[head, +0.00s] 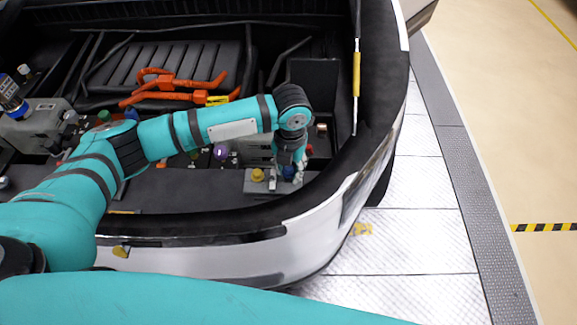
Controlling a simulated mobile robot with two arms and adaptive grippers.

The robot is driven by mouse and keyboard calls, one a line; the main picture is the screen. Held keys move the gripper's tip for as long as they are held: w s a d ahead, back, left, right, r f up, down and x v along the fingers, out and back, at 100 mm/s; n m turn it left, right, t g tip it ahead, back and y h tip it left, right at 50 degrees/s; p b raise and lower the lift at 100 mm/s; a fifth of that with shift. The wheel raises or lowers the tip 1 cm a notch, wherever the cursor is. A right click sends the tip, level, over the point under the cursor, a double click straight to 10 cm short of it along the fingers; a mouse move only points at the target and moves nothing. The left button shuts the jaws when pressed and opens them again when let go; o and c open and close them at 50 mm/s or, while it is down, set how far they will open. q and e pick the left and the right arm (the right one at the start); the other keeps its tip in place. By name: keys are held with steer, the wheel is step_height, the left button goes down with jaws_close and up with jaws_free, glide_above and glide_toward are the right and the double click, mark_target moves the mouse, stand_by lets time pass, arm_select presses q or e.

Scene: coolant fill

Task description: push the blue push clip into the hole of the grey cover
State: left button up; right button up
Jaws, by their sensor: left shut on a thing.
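My left gripper (290,163) points down over the right end of the grey cover (262,187), at the front right of the engine bay. It is shut on the blue push clip (289,173), which shows just below the fingers at the cover. A yellow clip (258,175) sits on the left part of the same cover. The hole under the blue clip is hidden, and I cannot tell whether the clip is in it or just above it. My right gripper is not in view.
The car's dark front rim (200,226) curves close around the cover. Orange cables (165,86) lie further back in the bay. A purple cap (221,152) is left of the gripper. A thin rod with a yellow sleeve (356,75) stands at the right. The floor to the right is clear.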

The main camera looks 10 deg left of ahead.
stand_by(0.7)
arm_select(q)
steer(key=shift+p, duration=0.35)
steer(key=shift+s+f+b, duration=0.1)
steer(key=shift+f+b, duration=0.45)
steer(key=shift+f, duration=0.55)
steer(key=shift+r, duration=0.15)
steer(key=shift+r+p, duration=0.55)
steer(key=shift+p, duration=0.3)
steer(key=shift+p, duration=0.9)
stand_by(1.0)
steer(key=shift+f+b, duration=0.3)
steer(key=shift+f, duration=0.3)
steer(key=o, duration=0.8)
